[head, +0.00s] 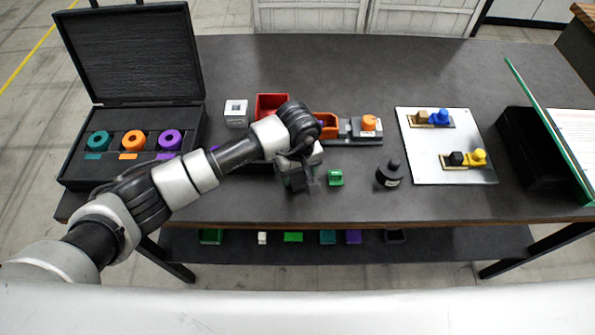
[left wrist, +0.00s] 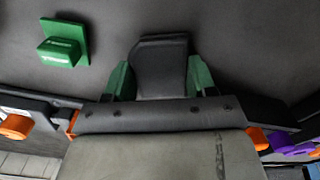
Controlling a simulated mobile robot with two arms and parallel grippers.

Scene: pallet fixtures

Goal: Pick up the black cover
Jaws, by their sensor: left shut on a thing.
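My left gripper (head: 305,184) is low over the front middle of the table, with its fingers pointing down. In the left wrist view, a black piece (left wrist: 160,68) that looks like the black cover sits between two green parts, one on each side. The left gripper is shut on this piece; its lower end is hard to make out, so I cannot tell whether it touches the table. A green block with a handle-like top (head: 336,178) stands just right of the gripper, and it also shows in the left wrist view (left wrist: 62,47). My right gripper is not in view.
A round black knobbed weight (head: 388,177) stands further right. Beyond it are a pale plate (head: 424,145) with small fixtures and a black bin (head: 533,160). An open black case (head: 75,178) with coloured rings is at left. Red (head: 272,104) and orange parts stand behind the gripper.

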